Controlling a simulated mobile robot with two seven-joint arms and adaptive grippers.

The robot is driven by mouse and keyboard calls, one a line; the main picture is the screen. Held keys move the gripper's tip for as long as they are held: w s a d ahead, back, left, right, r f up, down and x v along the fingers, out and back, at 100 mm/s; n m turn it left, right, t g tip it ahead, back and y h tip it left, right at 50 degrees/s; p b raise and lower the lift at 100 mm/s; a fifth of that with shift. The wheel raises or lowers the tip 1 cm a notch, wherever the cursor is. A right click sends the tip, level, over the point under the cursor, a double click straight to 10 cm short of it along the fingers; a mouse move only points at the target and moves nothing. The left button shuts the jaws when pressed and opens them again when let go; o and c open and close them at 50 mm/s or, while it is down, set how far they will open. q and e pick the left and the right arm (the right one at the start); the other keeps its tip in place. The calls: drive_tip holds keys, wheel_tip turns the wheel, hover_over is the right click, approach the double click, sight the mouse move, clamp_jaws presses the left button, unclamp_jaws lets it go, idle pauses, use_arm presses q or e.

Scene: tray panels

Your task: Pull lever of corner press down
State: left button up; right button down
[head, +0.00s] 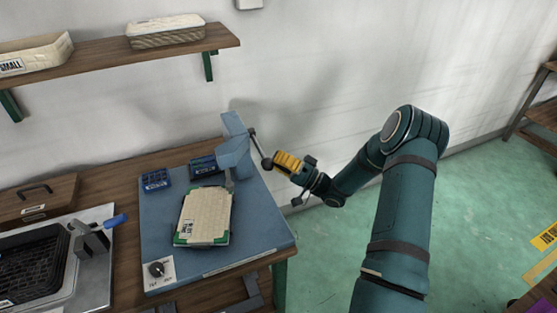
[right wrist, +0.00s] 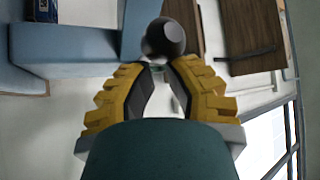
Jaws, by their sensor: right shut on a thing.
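The corner press (head: 236,152) is a blue-grey upright frame at the back right of the blue work surface. Its lever (head: 257,145) is a dark rod on the right side, slanting down to a dark ball knob (head: 267,163). My right gripper (head: 274,161), with yellow fingers, is shut on the lever at the knob. In the right wrist view, the knob (right wrist: 163,40) sits at the tips of the yellow fingers (right wrist: 160,68). My left gripper is not in view.
Blue bins (head: 156,179) stand behind the panel. A dial (head: 157,269) is at the front left of the blue surface (head: 255,243). A black crate (head: 30,268) and a blue-handled tool (head: 115,221) are further left. A wall shelf (head: 110,56) is above; green floor is open at right.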

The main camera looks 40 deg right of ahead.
drive_tip(key=shift+a+f, duration=0.3)
drive_tip(key=shift+a, duration=0.1)
drive_tip(key=v, duration=1.2)
drive_tip(key=shift+d+r, duration=0.3)
drive_tip(key=shift+d, duration=0.1)
